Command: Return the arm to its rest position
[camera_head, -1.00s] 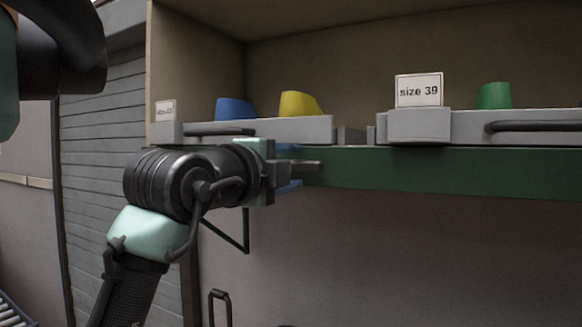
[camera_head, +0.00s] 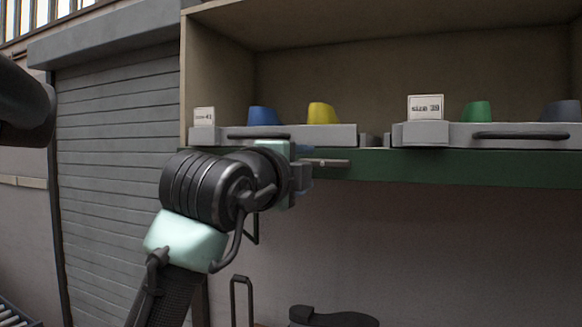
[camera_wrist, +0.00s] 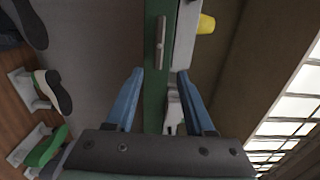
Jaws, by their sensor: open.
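My gripper (camera_head: 318,163) is in front of the green shelf edge, just below the left grey tray, at the end of my bent arm. In the wrist view its two blue fingers (camera_wrist: 157,98) are spread apart with nothing held between them. The green shelf edge and part of a grey tray lie beyond the fingers in that view. Whether the fingers touch the shelf edge cannot be told.
The left tray (camera_head: 345,135) bears a blue last (camera_head: 262,116) and a yellow last (camera_head: 321,113). The right tray (camera_head: 400,137) bears a "size 39" card (camera_head: 426,107), a green last (camera_head: 476,112) and a dark last (camera_head: 561,111). A grey shutter (camera_head: 115,170) stands left. Shoes (camera_wrist: 52,90) show below the shelf.

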